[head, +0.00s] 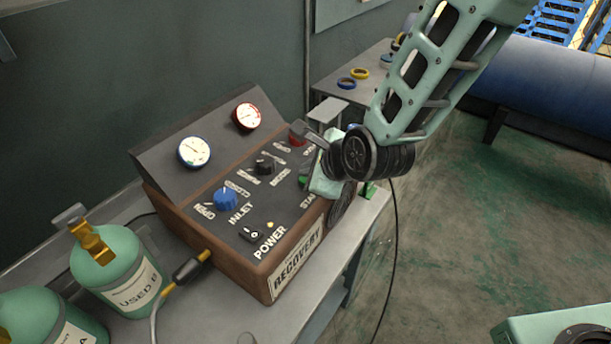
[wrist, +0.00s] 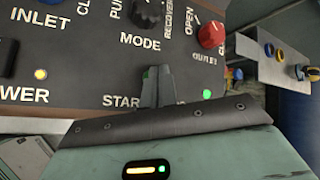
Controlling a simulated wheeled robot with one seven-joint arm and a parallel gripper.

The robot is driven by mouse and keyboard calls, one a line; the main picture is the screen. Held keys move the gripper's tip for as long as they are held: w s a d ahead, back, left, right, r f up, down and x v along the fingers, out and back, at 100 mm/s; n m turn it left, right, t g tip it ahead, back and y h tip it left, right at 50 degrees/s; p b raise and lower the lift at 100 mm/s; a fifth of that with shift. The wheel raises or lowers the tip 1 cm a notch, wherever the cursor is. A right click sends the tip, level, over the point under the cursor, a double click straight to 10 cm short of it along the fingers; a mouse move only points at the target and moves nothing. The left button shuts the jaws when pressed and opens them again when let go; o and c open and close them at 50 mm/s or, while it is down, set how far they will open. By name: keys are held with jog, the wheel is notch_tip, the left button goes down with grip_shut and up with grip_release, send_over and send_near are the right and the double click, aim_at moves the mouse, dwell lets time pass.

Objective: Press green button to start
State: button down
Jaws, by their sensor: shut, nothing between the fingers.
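The recovery machine (head: 178,205) has a dark sloped panel with printed labels and sits on a grey bench. Its green button (head: 303,181) shows as a small green patch beside my gripper, above the START label. In the wrist view, a green sliver at the fingertips (wrist: 146,73) seems to be the same button, mostly hidden behind the fingers. My gripper (wrist: 158,74) is shut and empty, with its tips over the panel just above the START label. I cannot tell whether the tips touch the button. A green light (wrist: 207,94) glows to their right.
A blue inlet knob (head: 226,198), black mode knob (head: 265,163) and red outlet knob (wrist: 211,35) stick up from the panel. The power switch (head: 250,236) has a yellow light beside it. Green tanks (head: 120,268) stand at the left. Floor at the right is mostly clear.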

jog(key=shift+r, duration=0.25)
notch_tip(320, 180, up, 6)
jog(key=p, duration=0.4)
dwell(0.3)
dwell(0.3)
jog(key=s+d+r+n+g+h, duration=0.1)
jog(key=s+d+r+n+g, duration=0.1)
jog(key=s+n, duration=0.5)
jog(key=s+d+r+n+g+h+b, duration=0.1)
jog(key=s+d+n+g+h, duration=0.1)
jog(key=s+d+n, duration=0.3)
jog(key=s+d+r+n+g+h, duration=0.1)
jog(key=s+d+r+n+g, duration=0.1)
jog(key=s+n, duration=0.9)
jog(key=d+n+g, duration=0.1)
jog(key=d+n, duration=0.1)
jog(key=n, duration=0.3)
jog(key=shift+s+r+g+h, duration=0.15)
jog(key=shift+r+g+h, duration=0.15)
jog(key=shift+r, duration=0.05)
